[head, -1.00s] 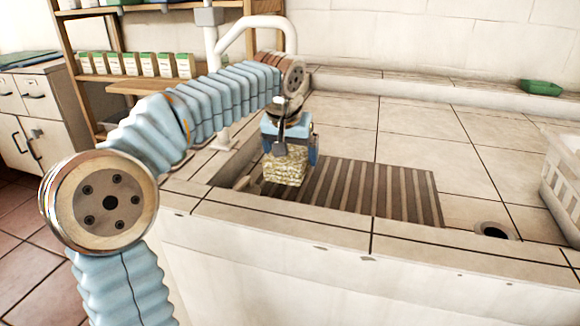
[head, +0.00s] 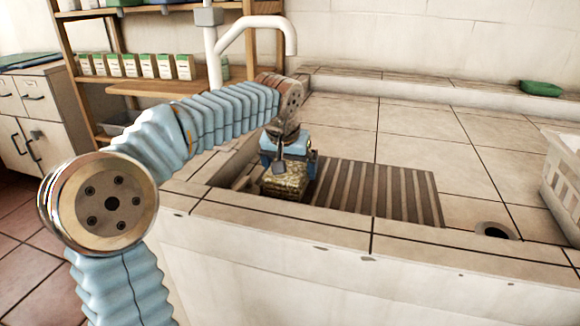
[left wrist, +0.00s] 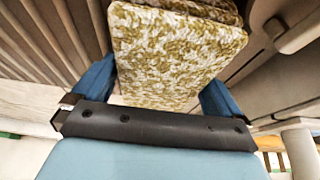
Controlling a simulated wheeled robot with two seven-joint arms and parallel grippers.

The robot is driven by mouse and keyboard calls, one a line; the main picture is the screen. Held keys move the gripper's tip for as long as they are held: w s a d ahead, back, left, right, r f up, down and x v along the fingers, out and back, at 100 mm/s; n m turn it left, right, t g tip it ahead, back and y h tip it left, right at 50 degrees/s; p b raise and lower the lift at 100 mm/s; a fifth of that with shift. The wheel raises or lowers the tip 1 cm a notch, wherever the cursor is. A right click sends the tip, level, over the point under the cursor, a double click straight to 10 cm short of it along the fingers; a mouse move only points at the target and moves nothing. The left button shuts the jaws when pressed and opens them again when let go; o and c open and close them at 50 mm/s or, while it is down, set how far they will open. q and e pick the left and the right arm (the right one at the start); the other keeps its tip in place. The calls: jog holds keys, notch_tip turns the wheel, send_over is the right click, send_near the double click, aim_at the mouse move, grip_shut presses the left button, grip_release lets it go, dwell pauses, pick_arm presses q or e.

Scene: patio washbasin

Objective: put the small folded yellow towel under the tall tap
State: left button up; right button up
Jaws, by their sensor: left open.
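The small folded yellow towel (head: 285,185), patterned yellow and white, is low in the sunken basin at the left end of its slatted floor. My left gripper (head: 289,168) is open and points down over it, with its blue fingers on either side. In the left wrist view the towel (left wrist: 178,55) lies between the fingers, with a gap showing on at least one side. I cannot tell whether it fully rests on the floor. The tall white tap (head: 255,21) rises behind, its spout end above and behind my gripper. My right gripper is not in view.
The tiled basin rim (head: 290,215) runs along the front and left. The slatted floor (head: 385,190) is clear to the right. A round drain hole (head: 495,231), a white crate (head: 562,185) and a green dish (head: 540,88) are farther right. Wooden shelves (head: 150,88) stand behind left.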

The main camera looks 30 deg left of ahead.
pick_arm(q)
jog(key=p+v, duration=0.1)
jog(key=v, duration=1.1)
